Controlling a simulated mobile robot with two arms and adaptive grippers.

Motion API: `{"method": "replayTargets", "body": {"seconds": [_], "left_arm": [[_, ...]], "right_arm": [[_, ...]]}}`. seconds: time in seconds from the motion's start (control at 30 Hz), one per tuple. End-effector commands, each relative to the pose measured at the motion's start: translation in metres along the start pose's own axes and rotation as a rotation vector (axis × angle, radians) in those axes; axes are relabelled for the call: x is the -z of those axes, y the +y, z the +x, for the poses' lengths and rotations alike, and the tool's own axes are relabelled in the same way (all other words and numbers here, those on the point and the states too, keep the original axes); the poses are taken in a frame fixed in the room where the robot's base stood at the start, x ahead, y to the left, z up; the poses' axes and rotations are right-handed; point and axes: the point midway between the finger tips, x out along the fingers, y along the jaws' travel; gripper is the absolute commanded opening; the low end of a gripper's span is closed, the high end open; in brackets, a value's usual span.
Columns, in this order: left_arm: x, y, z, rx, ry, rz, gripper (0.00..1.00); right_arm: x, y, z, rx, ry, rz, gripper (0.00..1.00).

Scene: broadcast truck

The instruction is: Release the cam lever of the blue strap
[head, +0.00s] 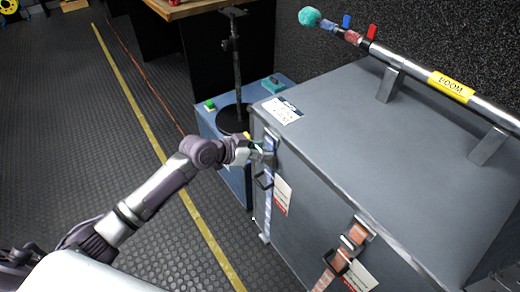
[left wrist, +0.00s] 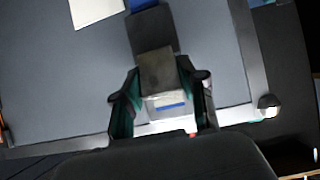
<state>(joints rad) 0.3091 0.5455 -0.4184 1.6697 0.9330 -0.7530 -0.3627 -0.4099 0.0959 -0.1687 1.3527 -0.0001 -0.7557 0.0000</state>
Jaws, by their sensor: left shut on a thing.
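The blue strap (head: 268,205) runs down the near left face of the big grey case (head: 340,110). Its metal buckle is at the top of that face, largely covered by my left gripper (head: 264,152). In the left wrist view, my left gripper (left wrist: 162,102) is shut on the grey metal cam lever (left wrist: 157,68), one dark-green-lined finger on each side. A pale block with a blue stripe shows between the fingers. A bit of blue strap (left wrist: 145,5) shows beyond the lever. My right gripper is in neither view.
An orange strap (head: 349,243) with its own buckle is on the same face, to the right. A boom pole (head: 420,78) lies in brackets on the case. A blue box (head: 207,122) with a black stand stands behind. The floor left is clear.

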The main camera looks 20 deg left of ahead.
Motion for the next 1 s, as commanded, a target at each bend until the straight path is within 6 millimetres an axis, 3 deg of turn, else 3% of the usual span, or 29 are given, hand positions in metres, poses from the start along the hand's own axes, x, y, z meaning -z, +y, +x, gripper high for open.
{"method": "replayTargets", "body": {"seconds": [0.03, 0.2, 0.57, 0.67, 1.0], "left_arm": [[0.001, 0.000, 0.000, 0.001, 0.001, 0.002, 0.43], [0.001, 0.000, 0.000, 0.001, 0.001, 0.002, 0.67], [0.000, -0.001, -0.005, 0.001, 0.001, 0.002, 0.67], [0.000, -0.001, -0.018, 0.003, 0.000, 0.004, 0.67], [-0.001, -0.001, -0.089, 0.002, -0.003, 0.006, 0.67]], "right_arm": [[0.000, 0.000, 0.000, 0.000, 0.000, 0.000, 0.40], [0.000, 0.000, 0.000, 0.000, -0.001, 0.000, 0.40], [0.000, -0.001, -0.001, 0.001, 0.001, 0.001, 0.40], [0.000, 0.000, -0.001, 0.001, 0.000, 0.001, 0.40], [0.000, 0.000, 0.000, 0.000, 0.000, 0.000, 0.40]]}}
